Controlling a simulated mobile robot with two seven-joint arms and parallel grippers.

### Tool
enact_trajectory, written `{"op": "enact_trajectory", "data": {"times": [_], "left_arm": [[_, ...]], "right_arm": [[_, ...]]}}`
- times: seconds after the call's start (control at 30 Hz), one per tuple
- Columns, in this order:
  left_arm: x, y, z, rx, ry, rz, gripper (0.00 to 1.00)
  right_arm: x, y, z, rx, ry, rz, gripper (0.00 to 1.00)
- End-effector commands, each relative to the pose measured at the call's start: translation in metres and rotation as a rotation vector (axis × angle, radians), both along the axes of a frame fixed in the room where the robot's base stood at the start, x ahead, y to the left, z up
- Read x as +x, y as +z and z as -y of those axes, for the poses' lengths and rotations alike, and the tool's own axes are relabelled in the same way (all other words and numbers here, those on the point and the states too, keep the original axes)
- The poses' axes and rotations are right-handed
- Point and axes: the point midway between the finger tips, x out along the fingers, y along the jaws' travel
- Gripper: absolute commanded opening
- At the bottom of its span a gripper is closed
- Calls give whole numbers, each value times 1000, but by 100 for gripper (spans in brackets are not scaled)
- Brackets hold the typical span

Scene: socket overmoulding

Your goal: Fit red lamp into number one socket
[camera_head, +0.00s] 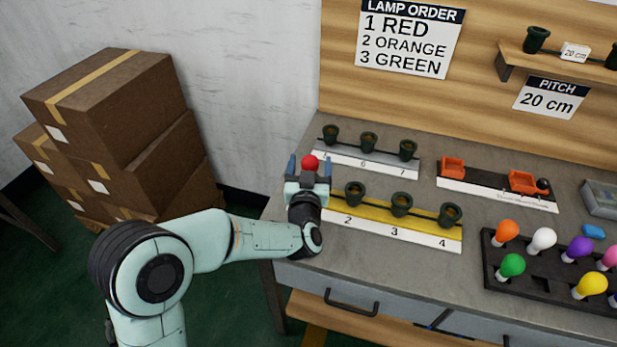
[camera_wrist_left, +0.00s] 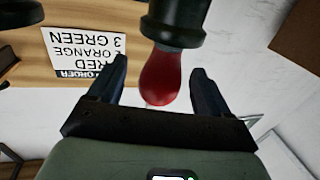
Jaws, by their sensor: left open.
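The red lamp (camera_head: 310,162) shows between the two fingers of my left gripper (camera_head: 309,171), at the left end of the yellow socket strip (camera_head: 372,211). In the left wrist view the red lamp (camera_wrist_left: 160,80) has its base end in a dark socket (camera_wrist_left: 175,22). The fingers stand apart on either side of the bulb, with a gap to each side. The strip shows numbers 2, 3 and 4; the number at its left end is hidden behind my gripper. My right gripper is not in view.
A grey strip of empty sockets (camera_head: 367,161) lies behind the yellow one. A black lamp tray (camera_head: 510,277) with several coloured lamps is at the right. Orange blocks (camera_head: 452,168) stand further back. A lamp order sign (camera_head: 410,40) hangs on the wooden back panel.

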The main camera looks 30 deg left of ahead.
Motion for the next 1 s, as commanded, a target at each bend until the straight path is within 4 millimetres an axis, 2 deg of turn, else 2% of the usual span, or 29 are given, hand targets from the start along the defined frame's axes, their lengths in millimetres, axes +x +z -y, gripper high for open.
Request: {"op": "enact_trajectory", "data": {"times": [0.07,0.2,0.6,0.8,1.0], "left_arm": [[0,-1,0,0,0,0,79],[-2,0,2,0,-1,-1,79],[-90,1,45,-1,-4,0,79],[-114,0,57,-1,-3,0,79],[-121,0,59,0,1,1,79]], "right_arm": [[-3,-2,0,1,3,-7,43],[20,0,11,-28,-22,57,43],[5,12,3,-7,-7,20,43],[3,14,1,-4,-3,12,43],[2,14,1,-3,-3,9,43]]}}
